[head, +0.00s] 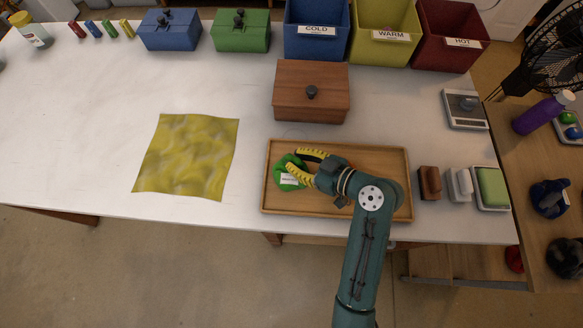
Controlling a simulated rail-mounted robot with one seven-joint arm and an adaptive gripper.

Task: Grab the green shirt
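A small crumpled green cloth (284,175) with a white label, apparently the green shirt, lies at the left end of the wooden tray (380,205). My gripper (295,160) reaches into the tray from the right. Its two yellow-and-black fingers are spread apart, with a visible gap between them. The lower finger overlaps the right side of the green cloth in the picture. The fingers hide part of the cloth, and I cannot tell whether they touch it.
A yellow cloth (188,155) lies flat left of the tray. A lidded brown box (310,98) stands behind the tray. Blue COLD (317,42), yellow WARM (385,46) and red HOT (450,50) bins line the back. Brushes (429,183) and a scale (466,109) stand right.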

